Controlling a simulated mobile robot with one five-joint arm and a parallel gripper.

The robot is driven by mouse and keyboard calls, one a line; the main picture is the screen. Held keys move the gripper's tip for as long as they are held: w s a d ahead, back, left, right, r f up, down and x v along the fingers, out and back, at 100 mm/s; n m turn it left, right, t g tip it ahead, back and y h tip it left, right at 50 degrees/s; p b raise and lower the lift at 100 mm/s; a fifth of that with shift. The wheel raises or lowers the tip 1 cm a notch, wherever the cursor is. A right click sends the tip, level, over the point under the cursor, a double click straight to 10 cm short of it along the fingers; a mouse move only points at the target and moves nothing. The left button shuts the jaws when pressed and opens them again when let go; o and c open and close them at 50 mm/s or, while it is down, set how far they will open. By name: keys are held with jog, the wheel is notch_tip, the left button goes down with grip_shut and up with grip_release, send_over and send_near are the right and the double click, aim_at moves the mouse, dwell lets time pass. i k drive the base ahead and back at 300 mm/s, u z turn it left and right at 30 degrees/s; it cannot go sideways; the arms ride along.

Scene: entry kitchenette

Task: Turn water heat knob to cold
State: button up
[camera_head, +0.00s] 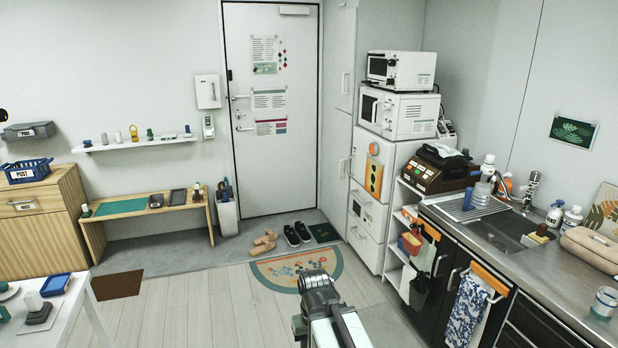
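I cannot pick out for certain a knob marked for water heat. A white box (208,91) is fixed to the wall left of the door, with a smaller white device (208,127) below it. A white unit (372,170) with an orange panel and round dial-like parts stands right of the door; its markings are too small to read. The sink (505,232) is in the right counter, with taps or bottles behind it. My gripper (318,284) is at the bottom centre, over the floor and apart from all of these. Its fingers are not clear enough to tell their opening.
A patterned mat (297,270), shoes (297,233) and slippers (264,242) lie before the door (271,110). A low bench (150,208) is along the left wall, and a white table (65,311) at lower left. The wooden floor between is mostly clear.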

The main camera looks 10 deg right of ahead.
aim_at(535, 176)
jog(key=z, duration=0.65)
jog(key=i, duration=1.4)
jog(key=z, duration=1.1)
jog(key=k, duration=0.7)
jog(key=z, duration=0.15)
jog(key=i, duration=0.8)
jog(key=u, duration=0.25)
jog(key=k, duration=0.65)
jog(key=z, duration=0.3)
jog(key=i, duration=0.65)
jog(key=u, duration=0.1)
